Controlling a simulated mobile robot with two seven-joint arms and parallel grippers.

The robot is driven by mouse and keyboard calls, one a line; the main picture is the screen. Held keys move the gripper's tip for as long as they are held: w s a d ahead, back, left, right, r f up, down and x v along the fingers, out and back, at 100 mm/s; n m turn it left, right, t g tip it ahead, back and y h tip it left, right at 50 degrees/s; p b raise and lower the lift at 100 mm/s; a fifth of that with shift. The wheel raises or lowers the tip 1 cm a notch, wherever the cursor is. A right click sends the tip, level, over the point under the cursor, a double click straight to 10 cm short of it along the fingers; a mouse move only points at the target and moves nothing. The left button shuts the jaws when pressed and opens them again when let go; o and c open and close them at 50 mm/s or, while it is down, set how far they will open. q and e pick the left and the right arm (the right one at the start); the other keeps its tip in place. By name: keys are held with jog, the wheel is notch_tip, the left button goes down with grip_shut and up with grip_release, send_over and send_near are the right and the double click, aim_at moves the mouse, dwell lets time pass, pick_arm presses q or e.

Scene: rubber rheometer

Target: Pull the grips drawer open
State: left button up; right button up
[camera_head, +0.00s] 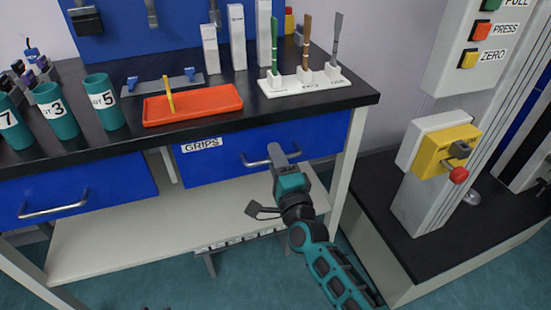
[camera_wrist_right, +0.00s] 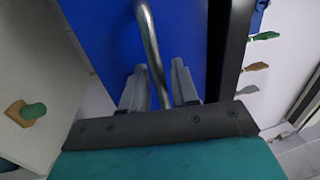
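The grips drawer (camera_head: 225,150) is the blue drawer with a "GRIPS" label under the right part of the black bench top. It looks shut. Its silver bar handle (camera_head: 255,163) is partly hidden by my right gripper (camera_head: 281,154). In the right wrist view the handle bar (camera_wrist_right: 153,50) passes between the two grey fingers of my right gripper (camera_wrist_right: 158,72). Thin gaps show on both sides of the bar, so the fingers are around it but look open. The blue drawer front (camera_wrist_right: 100,35) fills the space behind. My left gripper is not in view.
A second blue drawer (camera_head: 105,190) with a handle is to the left. An orange tray (camera_head: 195,108), teal cups (camera_head: 103,101) and a white tool holder (camera_head: 318,86) stand on the bench. A pale lower shelf (camera_head: 130,242) lies below. A machine with a yellow switch box (camera_head: 440,152) stands right.

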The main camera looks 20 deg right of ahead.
grip_shut()
dwell(0.4)
